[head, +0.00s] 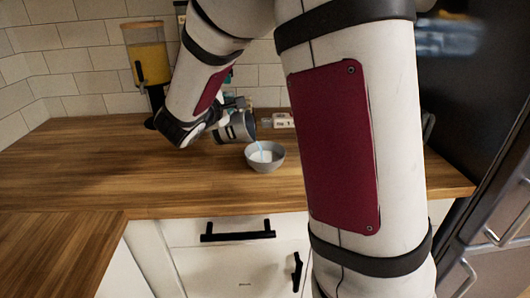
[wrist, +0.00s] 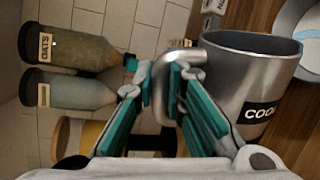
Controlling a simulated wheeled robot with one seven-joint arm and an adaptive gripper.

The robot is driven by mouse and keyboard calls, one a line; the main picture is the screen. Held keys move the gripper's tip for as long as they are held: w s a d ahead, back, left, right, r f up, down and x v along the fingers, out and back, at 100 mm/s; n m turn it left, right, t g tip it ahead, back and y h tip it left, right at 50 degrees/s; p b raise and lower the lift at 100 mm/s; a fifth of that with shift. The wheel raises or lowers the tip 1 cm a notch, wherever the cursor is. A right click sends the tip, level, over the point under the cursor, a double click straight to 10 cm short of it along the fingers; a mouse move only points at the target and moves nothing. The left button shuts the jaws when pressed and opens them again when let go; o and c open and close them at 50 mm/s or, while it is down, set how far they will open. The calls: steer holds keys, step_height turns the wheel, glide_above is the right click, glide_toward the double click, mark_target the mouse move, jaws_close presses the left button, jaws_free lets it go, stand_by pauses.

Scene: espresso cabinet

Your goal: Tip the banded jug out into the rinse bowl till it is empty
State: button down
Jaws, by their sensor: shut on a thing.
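The banded jug (head: 239,126) is a grey metal jug with a dark band, tipped over to the right above the rinse bowl. In the wrist view the jug (wrist: 232,85) shows a black label reading "COO", cut off. My gripper (wrist: 165,78) is shut on the jug's handle; in the head view my gripper (head: 232,105) is partly hidden behind my arm. The grey rinse bowl (head: 265,166) stands on the counter with white liquid in it. A thin pale blue stream runs from the jug's lip into the bowl. The bowl (wrist: 284,28) is partly seen in the wrist view. The jug's inside is hidden.
A dispenser with yellow contents (head: 151,64) stands at the tiled wall. A small white labelled block (head: 277,121) lies behind the bowl. In the wrist view two bottles, one labelled "OATS" (wrist: 85,50), appear at left. The wooden counter (head: 80,165) is clear on the left.

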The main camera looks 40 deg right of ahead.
mark_target(241, 112)
steer(key=shift+s+d+r+m+b, duration=0.25)
steer(key=shift+s+d+m+b, duration=0.1)
steer(key=shift+s+d+b, duration=0.2)
steer(key=shift+s+d+r+m+b, duration=0.2)
steer(key=shift+s+d+m+b, duration=0.15)
steer(key=shift+s+d+b, duration=0.15)
steer(key=w+a+n+p, duration=0.1)
steer(key=w+a+f+p, duration=0.1)
steer(key=p, duration=0.1)
steer(key=shift+w+a+n, duration=0.35)
steer(key=shift+n, duration=0.05)
steer(key=shift+w+a+f+n+h+b, duration=0.3)
steer(key=shift+w+a+f+n+b, duration=0.15)
steer(key=shift+w+f+n+b, duration=0.25)
steer(key=shift+w+a+f+n+g+h+b, duration=0.15)
steer(key=shift+w+a+f+n+h+b, duration=0.4)
steer(key=shift+w+a+f+n, duration=1)
steer(key=shift+w+a+f+n+g+h+b, duration=0.1)
steer(key=shift+w+a+f+n+h+b, duration=0.2)
steer(key=shift+w+a+f+n+b, duration=1.25)
steer(key=shift+w+a+f+n+g+h+p, duration=0.2)
steer(key=shift+w+a+f+n+h, duration=0.6)
steer(key=shift+f+n, duration=1.5)
steer(key=shift+w+d+r+n+y, duration=0.25)
steer(key=shift+r+n+y, duration=0.05)
steer(key=shift+r+y, duration=0.05)
